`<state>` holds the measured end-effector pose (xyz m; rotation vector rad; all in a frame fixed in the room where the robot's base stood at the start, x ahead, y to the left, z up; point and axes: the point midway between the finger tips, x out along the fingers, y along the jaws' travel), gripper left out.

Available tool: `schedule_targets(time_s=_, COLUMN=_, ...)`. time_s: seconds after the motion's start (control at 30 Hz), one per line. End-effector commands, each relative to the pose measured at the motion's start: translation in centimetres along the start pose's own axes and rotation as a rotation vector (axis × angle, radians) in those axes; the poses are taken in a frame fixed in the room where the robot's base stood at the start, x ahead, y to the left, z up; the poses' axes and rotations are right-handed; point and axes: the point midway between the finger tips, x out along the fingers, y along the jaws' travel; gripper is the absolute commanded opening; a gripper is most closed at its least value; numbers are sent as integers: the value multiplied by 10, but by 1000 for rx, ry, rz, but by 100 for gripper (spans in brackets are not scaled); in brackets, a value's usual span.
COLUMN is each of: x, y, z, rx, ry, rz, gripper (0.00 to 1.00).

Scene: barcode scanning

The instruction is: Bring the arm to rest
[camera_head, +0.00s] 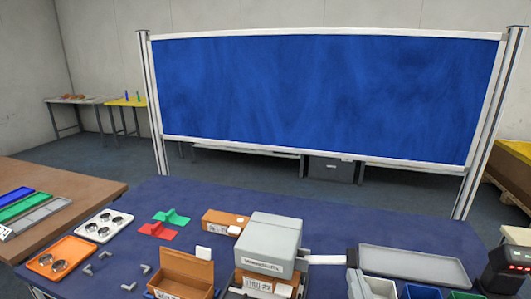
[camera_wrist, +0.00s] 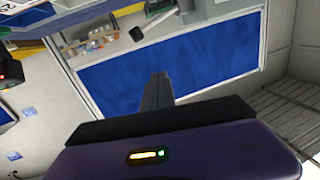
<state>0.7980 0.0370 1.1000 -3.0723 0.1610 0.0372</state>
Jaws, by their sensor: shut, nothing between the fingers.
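My gripper (camera_wrist: 157,88) shows only in the wrist view, its dark fingers together and empty, pointing toward the blue panel (camera_wrist: 185,68). No object touches it there. My arm does not show in the head view. In the head view, the blue panel (camera_head: 320,95) stands in its white frame behind the blue-topped table (camera_head: 190,196).
On the table are a grey box-shaped machine (camera_head: 275,240), an open brown box (camera_head: 186,270), an orange tray (camera_head: 62,258), a white tray (camera_head: 104,226), a grey tray (camera_head: 412,265) and a black device (camera_head: 507,270) with a red light. A brown table (camera_head: 85,188) stands left.

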Motion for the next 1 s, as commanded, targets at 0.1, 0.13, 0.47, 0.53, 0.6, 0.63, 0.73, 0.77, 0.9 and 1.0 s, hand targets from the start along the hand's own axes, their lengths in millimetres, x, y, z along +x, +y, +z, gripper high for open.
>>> schedule_targets(time_s=0.1, x=-20, y=-6, z=12, rx=-33, ry=36, rz=-65, gripper=0)
schedule_targets(time_s=0.13, x=-25, y=-6, z=14, rx=-40, ry=44, rz=-78, gripper=0)
schedule_targets(time_s=0.47, x=-112, y=6, z=60, rx=-78, ry=81, rz=-168, gripper=0)
schedule_targets(time_s=0.53, x=-133, y=13, z=68, rx=-80, ry=78, rz=-172, gripper=0)
schedule_targets(time_s=0.6, x=-155, y=20, z=76, rx=-81, ry=69, rz=-170, gripper=0)
schedule_targets(time_s=0.63, x=-164, y=24, z=80, rx=-79, ry=63, rz=-168, gripper=0)
schedule_targets(time_s=0.73, x=-196, y=36, z=90, rx=-79, ry=38, rz=-159, gripper=0)
schedule_targets(time_s=0.77, x=-205, y=39, z=93, rx=-78, ry=28, rz=-155, gripper=0)
schedule_targets(time_s=0.9, x=-248, y=56, z=108, rx=-74, ry=-39, rz=-132, gripper=0)
schedule_targets(time_s=1.0, x=-276, y=67, z=120, rx=-68, ry=-107, rz=-116, gripper=0)
